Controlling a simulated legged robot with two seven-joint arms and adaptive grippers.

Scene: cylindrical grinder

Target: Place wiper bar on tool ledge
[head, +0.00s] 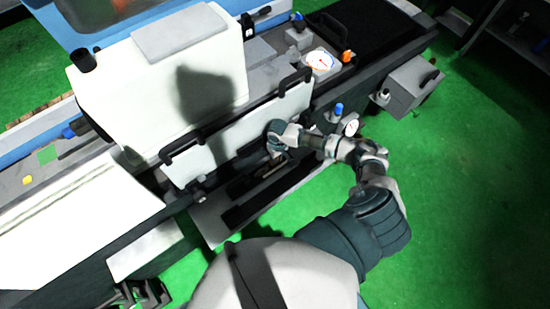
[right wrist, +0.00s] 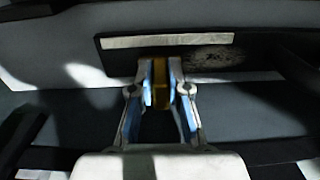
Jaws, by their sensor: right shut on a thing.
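My right gripper (head: 272,158) reaches down over the low front ledge of the machine. In the right wrist view my right gripper (right wrist: 160,72) is shut on a narrow amber piece (right wrist: 160,88) between its blue-lined fingers. Just past the fingertips is a long dark bar (right wrist: 118,59) with a pale strip and a speckled grey patch, probably the wiper bar. I cannot tell for certain whether the amber piece is part of it. The tool ledge, seemingly the grey shelf with dark inset strips (head: 208,219), runs along the machine front under the gripper. My left gripper is not in view.
A white panel with black handles (head: 240,128) stands close behind the gripper. A grey box (head: 408,88) sticks out at the right. The green floor (head: 465,190) is clear on the right.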

